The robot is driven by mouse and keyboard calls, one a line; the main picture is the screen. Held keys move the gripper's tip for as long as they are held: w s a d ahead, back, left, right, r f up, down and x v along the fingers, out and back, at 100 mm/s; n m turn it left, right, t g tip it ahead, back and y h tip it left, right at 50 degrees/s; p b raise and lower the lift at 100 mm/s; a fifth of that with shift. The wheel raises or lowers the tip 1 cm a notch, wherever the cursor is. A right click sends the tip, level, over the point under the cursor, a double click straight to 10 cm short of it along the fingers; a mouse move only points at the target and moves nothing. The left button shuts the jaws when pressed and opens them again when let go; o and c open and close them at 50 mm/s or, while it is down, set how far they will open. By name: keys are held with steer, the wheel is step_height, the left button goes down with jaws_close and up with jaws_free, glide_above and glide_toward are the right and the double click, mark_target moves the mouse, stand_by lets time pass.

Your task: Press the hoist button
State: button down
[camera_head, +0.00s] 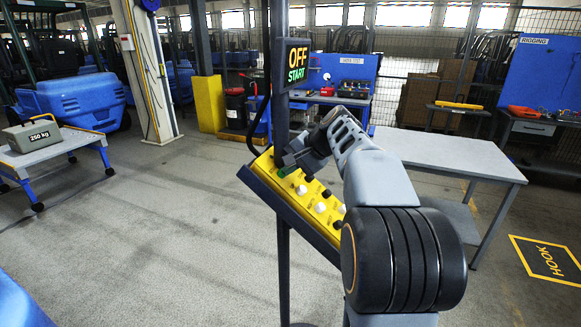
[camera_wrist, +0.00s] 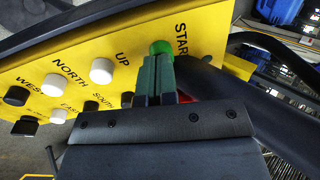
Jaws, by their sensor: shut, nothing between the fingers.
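A yellow button box (camera_head: 277,187) is mounted tilted on a dark post in the head view. In the wrist view its panel (camera_wrist: 130,25) carries a green button (camera_wrist: 161,47) by the label START, a white button (camera_wrist: 102,71) by UP, and several white and black buttons by NORTH, SOUTH, EAST and WEST. My gripper (camera_head: 288,165) is shut and empty over the box's upper left end. In the wrist view its fingertips (camera_wrist: 158,60) are at the green button; I cannot tell whether they touch it. The fingers hide part of the panel.
A sign (camera_head: 297,63) above the box reads OFF and START. A grey table (camera_head: 450,153) stands behind my arm. A cart (camera_head: 60,148) with a 250 kg weight (camera_head: 32,136) is at left. A yellow HOOK floor marking (camera_head: 548,262) is at right. The floor left of the post is clear.

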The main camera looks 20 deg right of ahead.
steer(key=shift+b+x, duration=0.5)
steer(key=shift+x, duration=0.5)
steer(key=shift+s+d+f, duration=0.1)
steer(key=shift+s, duration=0.1)
steer(key=shift+d+r+p, duration=0.1)
steer(key=shift+r+p, duration=0.15)
steer(key=shift+p, duration=0.1)
steer(key=v, duration=1.4)
steer(key=shift+p, duration=0.45)
